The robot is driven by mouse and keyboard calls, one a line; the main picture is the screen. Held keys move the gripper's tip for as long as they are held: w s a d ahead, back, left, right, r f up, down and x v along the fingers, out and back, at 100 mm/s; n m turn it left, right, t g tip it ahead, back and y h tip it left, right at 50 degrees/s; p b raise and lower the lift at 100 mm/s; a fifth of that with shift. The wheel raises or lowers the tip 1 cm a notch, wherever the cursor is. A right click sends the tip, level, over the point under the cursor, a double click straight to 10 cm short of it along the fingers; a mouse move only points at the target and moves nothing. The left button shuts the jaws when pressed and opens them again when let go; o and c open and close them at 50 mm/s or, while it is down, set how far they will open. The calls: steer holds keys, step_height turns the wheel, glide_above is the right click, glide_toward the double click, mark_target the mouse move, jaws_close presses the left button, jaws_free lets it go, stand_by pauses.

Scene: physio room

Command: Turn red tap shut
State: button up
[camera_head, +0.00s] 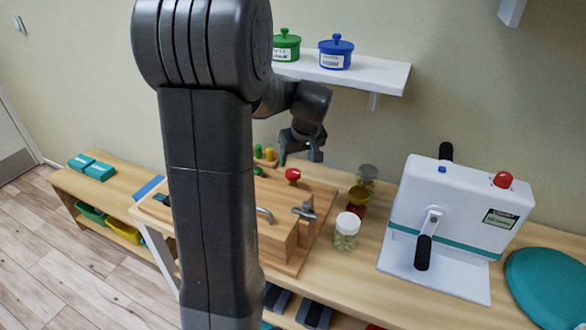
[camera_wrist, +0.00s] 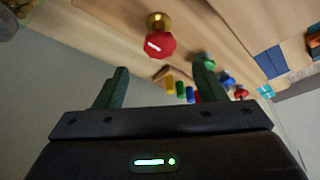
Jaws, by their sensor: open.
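The red tap (camera_head: 292,175) stands on a wooden board with fittings on the bench. In the wrist view the red tap (camera_wrist: 160,45) shows as a red faceted knob with a white mark, on a brass-coloured base. My gripper (camera_head: 303,150) hangs above the board, a little above the tap and apart from it. In the wrist view my gripper (camera_wrist: 160,80) has its two dark green fingers spread wide, with nothing between them. The tap lies beyond the fingertips, roughly midway between them.
Yellow and green pegs (camera_head: 264,153) stand close behind the tap. A metal lever (camera_head: 304,211) and jars (camera_head: 347,231) are to the front and right. A white machine (camera_head: 455,215) stands further right. A shelf (camera_head: 375,75) with lidded pots hangs above.

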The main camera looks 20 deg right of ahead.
mark_target(293, 172)
steer(key=x, duration=0.7)
steer(key=shift+w+f, duration=0.1)
steer(key=shift+f, duration=0.05)
steer(key=shift+c, duration=0.4)
steer(key=c, duration=0.9)
steer(key=shift+m, duration=0.3)
